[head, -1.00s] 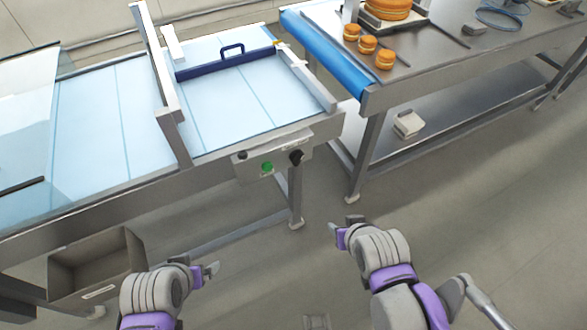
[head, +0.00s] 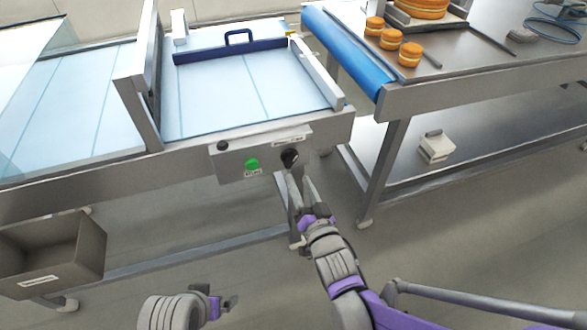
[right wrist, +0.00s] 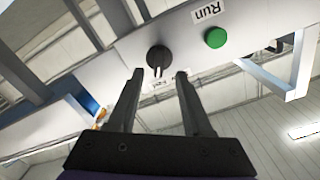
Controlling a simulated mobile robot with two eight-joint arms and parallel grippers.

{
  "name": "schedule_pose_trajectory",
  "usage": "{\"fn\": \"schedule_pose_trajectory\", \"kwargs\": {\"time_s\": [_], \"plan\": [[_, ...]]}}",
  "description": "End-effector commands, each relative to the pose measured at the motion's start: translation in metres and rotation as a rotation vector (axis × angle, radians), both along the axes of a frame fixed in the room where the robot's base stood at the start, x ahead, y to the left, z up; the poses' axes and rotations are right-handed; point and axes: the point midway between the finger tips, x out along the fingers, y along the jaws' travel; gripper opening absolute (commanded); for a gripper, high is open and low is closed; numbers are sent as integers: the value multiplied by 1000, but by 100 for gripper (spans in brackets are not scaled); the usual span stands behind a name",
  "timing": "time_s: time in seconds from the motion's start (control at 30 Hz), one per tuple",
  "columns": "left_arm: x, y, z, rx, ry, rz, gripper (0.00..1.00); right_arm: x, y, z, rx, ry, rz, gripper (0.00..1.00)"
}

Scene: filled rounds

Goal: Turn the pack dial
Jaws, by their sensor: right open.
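The pack dial is a black knob (head: 289,157) at the right end of the grey control box (head: 232,170) on the conveyor's front. It also shows in the right wrist view (right wrist: 159,57), with a partly hidden label by it. My right gripper (head: 299,178) is open just in front of the dial. In the right wrist view its two fingers (right wrist: 157,76) point at the dial, one to each side of its lower part; I cannot tell whether they touch it. My left gripper (head: 230,304) is low at the bottom of the head view, away from the box; its jaws are too small to read.
A green button (head: 252,164) sits left of the dial, labelled Run in the right wrist view. A dark knob (head: 222,145) is further left. A blue bar with a handle (head: 238,45) lies across the conveyor. A grey bin (head: 50,255) stands at lower left.

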Motion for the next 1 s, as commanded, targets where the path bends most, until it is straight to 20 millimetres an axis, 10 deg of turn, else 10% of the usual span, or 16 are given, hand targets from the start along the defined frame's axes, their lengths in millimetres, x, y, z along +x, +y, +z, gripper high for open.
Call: {"fn": "schedule_pose_trajectory", "kwargs": {"time_s": [0.3,0.7,1.0], "plan": [[0,0,-3,0,1,0,100,46,15,-1,0,1,0,50],[0,0,-3,0,1,0,100,53,17,0,0,1,0,50],[0,0,-3,0,1,0,100,53,17,0,0,1,0,0]]}}
